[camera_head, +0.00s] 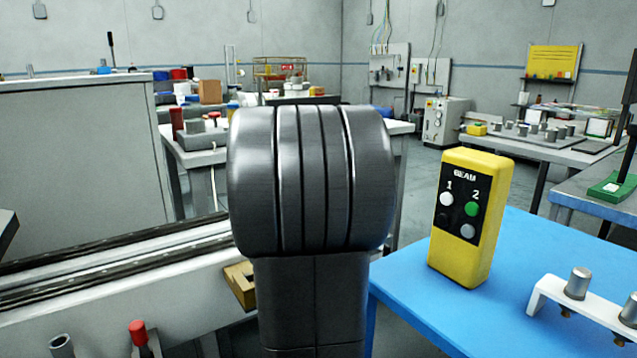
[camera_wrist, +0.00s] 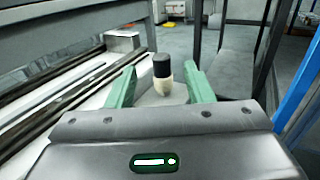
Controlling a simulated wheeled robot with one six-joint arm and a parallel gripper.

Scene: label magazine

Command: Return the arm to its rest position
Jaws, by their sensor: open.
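My gripper (camera_wrist: 159,72) shows in the wrist view with its two green fingers spread apart and nothing held against them. A small cream object with a black top (camera_wrist: 162,72) stands upright beyond the gap between the fingers. I cannot tell how far it is from the fingertips. In the head view my dark, rounded arm link fills the middle of the picture, and my gripper is not visible there.
A blue table (camera_head: 520,240) at the right bears a yellow control box (camera_head: 470,215) with buttons and a white stand (camera_head: 575,310) with metal knobs. A pale ledge with dark rails (camera_head: 110,250) runs along the left. Benches with equipment stand behind.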

